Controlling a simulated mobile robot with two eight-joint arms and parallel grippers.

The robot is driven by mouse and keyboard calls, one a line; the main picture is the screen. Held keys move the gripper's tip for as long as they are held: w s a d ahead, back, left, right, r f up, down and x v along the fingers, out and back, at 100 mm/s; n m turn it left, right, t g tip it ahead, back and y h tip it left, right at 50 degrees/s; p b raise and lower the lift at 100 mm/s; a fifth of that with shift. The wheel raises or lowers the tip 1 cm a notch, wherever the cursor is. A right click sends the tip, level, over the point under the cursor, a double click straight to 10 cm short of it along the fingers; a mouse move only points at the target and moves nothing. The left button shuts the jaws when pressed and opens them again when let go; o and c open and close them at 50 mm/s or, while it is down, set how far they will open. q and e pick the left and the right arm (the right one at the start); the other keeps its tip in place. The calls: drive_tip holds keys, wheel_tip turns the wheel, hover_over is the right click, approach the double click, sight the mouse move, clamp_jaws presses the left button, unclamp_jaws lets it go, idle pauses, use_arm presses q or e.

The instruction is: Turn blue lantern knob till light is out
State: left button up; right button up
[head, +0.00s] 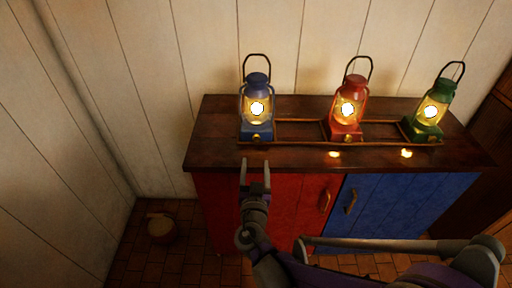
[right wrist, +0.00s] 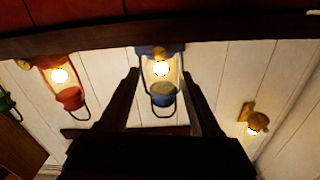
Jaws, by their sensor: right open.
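The blue lantern (head: 256,107) stands upright at the left end of a wooden rack on the cabinet top, and its light is on. Its small brass knob (head: 257,138) is low on the front of the base. My right gripper (head: 255,165) is open and empty, in front of the cabinet's front edge and below the knob, apart from it. In the right wrist view the blue lantern (right wrist: 161,68) appears upside down between the open fingers, with its knob (right wrist: 146,51) near the top. My left gripper is not in view.
A lit red lantern (head: 347,107) and a lit green lantern (head: 432,110) stand to the right. The cabinet top (head: 220,130) is clear left of the blue lantern. Below are a red door (head: 300,205) and a blue door (head: 400,205) with handles.

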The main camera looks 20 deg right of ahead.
sight(256, 139)
drive_tip(key=b+x, duration=0.1)
drive_tip(key=x, duration=0.8)
drive_tip(key=shift+w+d, duration=0.15)
drive_tip(key=shift+w, duration=0.2)
clamp_jaws()
